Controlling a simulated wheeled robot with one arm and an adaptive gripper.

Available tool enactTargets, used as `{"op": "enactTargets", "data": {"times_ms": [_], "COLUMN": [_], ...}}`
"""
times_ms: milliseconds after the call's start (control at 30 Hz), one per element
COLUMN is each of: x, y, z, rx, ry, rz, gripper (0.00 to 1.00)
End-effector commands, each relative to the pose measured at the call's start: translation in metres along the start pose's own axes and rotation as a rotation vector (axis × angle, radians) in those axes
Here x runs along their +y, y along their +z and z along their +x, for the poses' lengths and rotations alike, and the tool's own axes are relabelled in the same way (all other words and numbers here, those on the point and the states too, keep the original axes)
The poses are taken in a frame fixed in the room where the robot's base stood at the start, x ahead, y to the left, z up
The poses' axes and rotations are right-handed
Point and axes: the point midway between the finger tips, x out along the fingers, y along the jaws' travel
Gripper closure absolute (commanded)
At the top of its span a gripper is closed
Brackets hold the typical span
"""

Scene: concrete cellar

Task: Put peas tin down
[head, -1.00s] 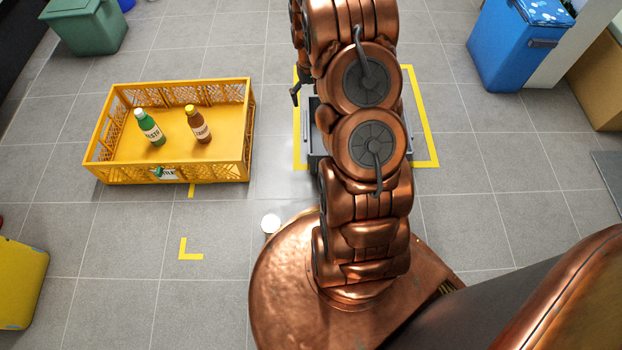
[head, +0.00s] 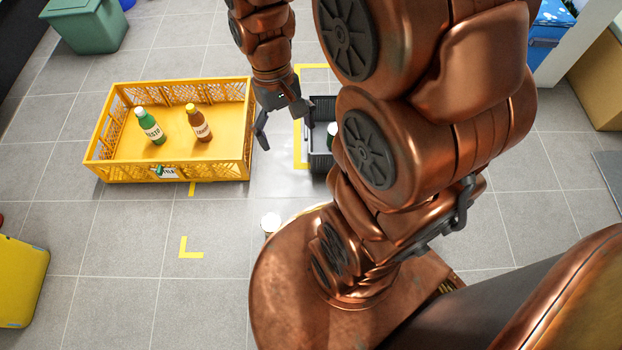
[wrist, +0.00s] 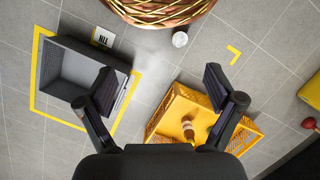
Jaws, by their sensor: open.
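My gripper (head: 285,130) is open and empty, above the floor between the grey crate (head: 322,163) and the yellow crate. Another white-topped round thing (head: 270,222) stands on the floor beside my base.
The yellow crate (head: 205,174) holds a green bottle (head: 150,127) and a brown bottle (head: 199,124). A green bin (head: 85,28), a blue bin (head: 550,35) and a yellow box (head: 20,283) stand around. Yellow tape marks the floor.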

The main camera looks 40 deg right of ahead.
Motion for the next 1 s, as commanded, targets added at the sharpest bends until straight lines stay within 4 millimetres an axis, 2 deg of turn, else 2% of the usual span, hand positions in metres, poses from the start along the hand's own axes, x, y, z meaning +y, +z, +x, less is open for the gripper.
{"op": "enactTargets", "data": {"times_ms": [33,200,300,500,667,1000], "x": [-0.006,-0.020,-0.025,-0.027,-0.028,-0.028], "y": [0.016,0.070,0.096,0.134,0.142,0.141], "z": [-0.003,-0.004,-0.003,0.002,0.003,-0.001], "rx": [0.000,-0.031,-0.042,-0.068,-0.075,-0.068], "ry": [0.004,0.016,0.024,0.036,0.039,0.038], "rz": [-0.019,-0.071,-0.099,-0.137,-0.145,-0.147], "gripper": [0.08,0.08,0.08,0.08,0.08,0.08]}}
